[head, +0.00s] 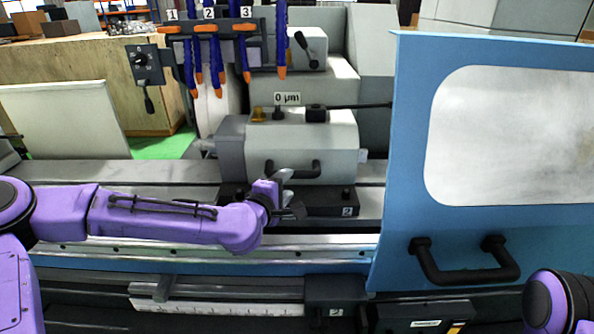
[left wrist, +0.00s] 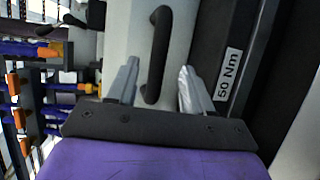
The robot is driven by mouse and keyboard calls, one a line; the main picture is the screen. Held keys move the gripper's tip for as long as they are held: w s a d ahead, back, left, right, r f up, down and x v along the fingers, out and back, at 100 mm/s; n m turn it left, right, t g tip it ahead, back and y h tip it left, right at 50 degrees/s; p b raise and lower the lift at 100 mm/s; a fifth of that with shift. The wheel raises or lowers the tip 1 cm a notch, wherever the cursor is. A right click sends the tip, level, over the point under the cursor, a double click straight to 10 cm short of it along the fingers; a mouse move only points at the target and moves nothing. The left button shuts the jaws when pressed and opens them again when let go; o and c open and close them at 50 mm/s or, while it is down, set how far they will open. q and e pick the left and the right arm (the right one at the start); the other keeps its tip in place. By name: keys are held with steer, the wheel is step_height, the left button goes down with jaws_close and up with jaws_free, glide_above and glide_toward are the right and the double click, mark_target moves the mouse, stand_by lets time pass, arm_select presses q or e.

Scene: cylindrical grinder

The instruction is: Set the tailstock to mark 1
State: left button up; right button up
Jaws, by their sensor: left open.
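The tailstock (head: 335,140) is a grey block on the machine bed, with a "0 µm" sign on top and a black bar handle (head: 312,170) on its front. My left gripper (head: 288,176) is in front of the handle's left part. In the left wrist view, the open fingers (left wrist: 158,78) stand on either side of the handle (left wrist: 158,45), apart from it; I cannot tell whether they reach around it. The scale (head: 215,308) with marks lies low at the front, and a dark block (head: 335,290) labelled "2" is at its right end. My right gripper is out of view.
A blue door (head: 410,150) with a window and black handle (head: 465,262) stands to the right. Blue hoses with orange nozzles hang from a bar (head: 210,28) labelled 1, 2, 3 above. A "50 Nm" label (left wrist: 228,74) shows beside the fingers in the left wrist view.

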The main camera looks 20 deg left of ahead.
mark_target(287, 157)
arm_select(q)
steer(key=x, duration=0.2)
steer(key=p+x, duration=0.1)
steer(key=x, duration=0.3)
steer(key=shift+w+a+p, duration=0.3)
steer(key=shift+a, duration=0.05)
steer(key=shift+w+d+f, duration=0.1)
steer(key=shift+w+f, duration=0.05)
steer(key=shift+w, duration=0.15)
steer(key=shift+s, duration=0.15)
jaws_close()
